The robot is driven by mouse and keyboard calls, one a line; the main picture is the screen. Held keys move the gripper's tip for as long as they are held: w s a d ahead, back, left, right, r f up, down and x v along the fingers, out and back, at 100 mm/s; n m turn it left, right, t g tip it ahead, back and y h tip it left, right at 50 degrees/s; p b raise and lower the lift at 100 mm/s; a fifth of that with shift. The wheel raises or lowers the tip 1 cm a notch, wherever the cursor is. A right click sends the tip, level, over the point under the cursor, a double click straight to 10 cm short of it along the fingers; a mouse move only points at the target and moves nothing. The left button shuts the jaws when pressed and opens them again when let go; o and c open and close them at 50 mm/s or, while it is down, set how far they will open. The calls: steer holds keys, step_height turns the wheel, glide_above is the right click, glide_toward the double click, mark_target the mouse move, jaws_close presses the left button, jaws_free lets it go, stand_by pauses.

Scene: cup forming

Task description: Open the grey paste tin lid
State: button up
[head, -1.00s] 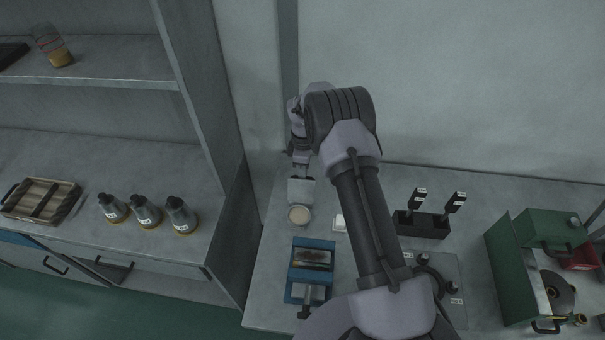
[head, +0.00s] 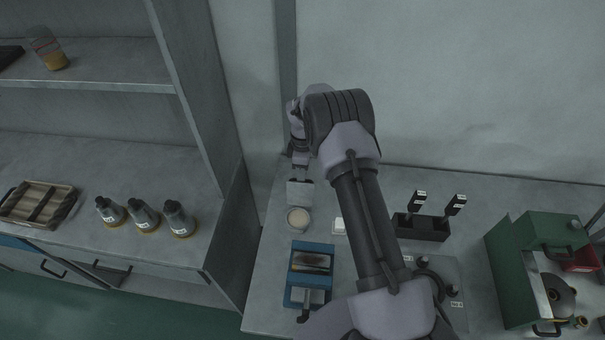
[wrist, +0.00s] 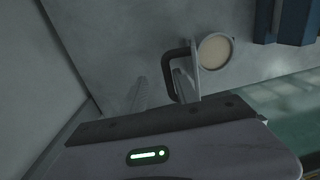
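The grey paste tin (head: 298,219) stands on the bench, its round pale cream inside showing. Its lid (head: 300,193) is raised at the far side of the tin, seen as a grey plate. In the wrist view the tin (wrist: 214,51) shows at the top and the lid (wrist: 195,70) is nearly edge-on, with a dark loop handle (wrist: 168,68) on its outer side. My gripper (head: 301,169) is just beyond the lid. In the wrist view my gripper (wrist: 162,90) has its fingers apart, the right one at the handle loop. Whether it touches the handle is unclear.
A blue vise-like fixture (head: 311,272) stands just in front of the tin. A small white block (head: 339,226) lies to the right, beside my arm. A black holder (head: 421,227) and a green machine (head: 545,265) stand farther right. A wall rises behind the bench.

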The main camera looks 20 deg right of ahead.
step_height(320, 180, up, 17)
steer(key=w+p, duration=0.1)
steer(key=p, duration=0.1)
steer(key=shift+w+d+r+p, duration=0.15)
steer(key=shift+d+r+p, duration=0.1)
steer(key=shift+p, duration=0.15)
steer(key=shift+c, duration=0.4)
